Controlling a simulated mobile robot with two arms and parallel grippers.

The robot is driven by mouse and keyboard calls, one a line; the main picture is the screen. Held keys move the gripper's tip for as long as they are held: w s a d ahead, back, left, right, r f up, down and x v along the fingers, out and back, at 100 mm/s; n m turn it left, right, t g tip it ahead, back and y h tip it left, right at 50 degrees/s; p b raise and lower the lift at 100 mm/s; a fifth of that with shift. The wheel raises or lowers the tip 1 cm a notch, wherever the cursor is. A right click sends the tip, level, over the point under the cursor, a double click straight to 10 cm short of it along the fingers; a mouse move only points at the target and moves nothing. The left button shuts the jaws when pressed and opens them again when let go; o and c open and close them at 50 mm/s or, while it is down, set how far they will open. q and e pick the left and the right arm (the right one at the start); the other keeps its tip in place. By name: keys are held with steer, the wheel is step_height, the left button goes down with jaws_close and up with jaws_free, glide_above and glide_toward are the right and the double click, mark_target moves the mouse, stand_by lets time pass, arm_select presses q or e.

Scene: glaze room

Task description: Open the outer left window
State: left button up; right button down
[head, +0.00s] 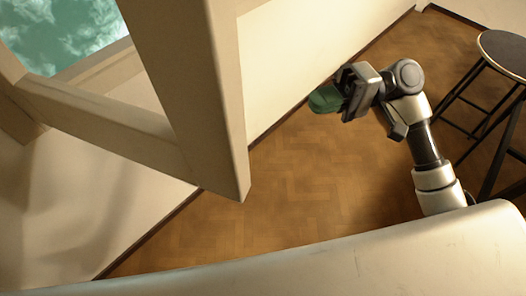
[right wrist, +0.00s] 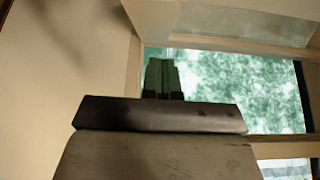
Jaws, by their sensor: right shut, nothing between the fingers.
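A cream window sash (head: 185,90) fills the upper left of the head view. It stands swung into the room, at an angle to the wall, with its lower corner over the floor. Teal cloudy sky (head: 65,30) shows beyond it through the window opening. I cannot tell from these views whether this is the outer left window. My right gripper (head: 325,98) is to the right of the sash, apart from it, with its green fingers together and empty. In the right wrist view the fingers (right wrist: 162,78) point toward a window pane (right wrist: 240,85). My left gripper is out of view.
A dark-legged stool (head: 505,52) stands at the right, beside my right arm. The wood floor (head: 310,190) is clear between the sash and the stool. The cream wall (head: 290,60) runs behind the gripper.

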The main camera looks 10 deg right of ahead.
arm_select(q)
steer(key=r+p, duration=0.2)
steer(key=p, duration=0.1)
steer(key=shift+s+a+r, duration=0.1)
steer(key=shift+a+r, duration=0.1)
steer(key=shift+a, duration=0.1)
arm_select(e)
steer(key=s+a, duration=0.3)
steer(key=a, duration=0.3)
steer(key=s+a+r+n+g, duration=0.1)
steer(key=s+a, duration=0.3)
steer(key=a, duration=0.1)
steer(key=shift+s+a+r+g, duration=0.25)
steer(key=shift+s+a+g, duration=0.05)
steer(key=shift+a, duration=0.1)
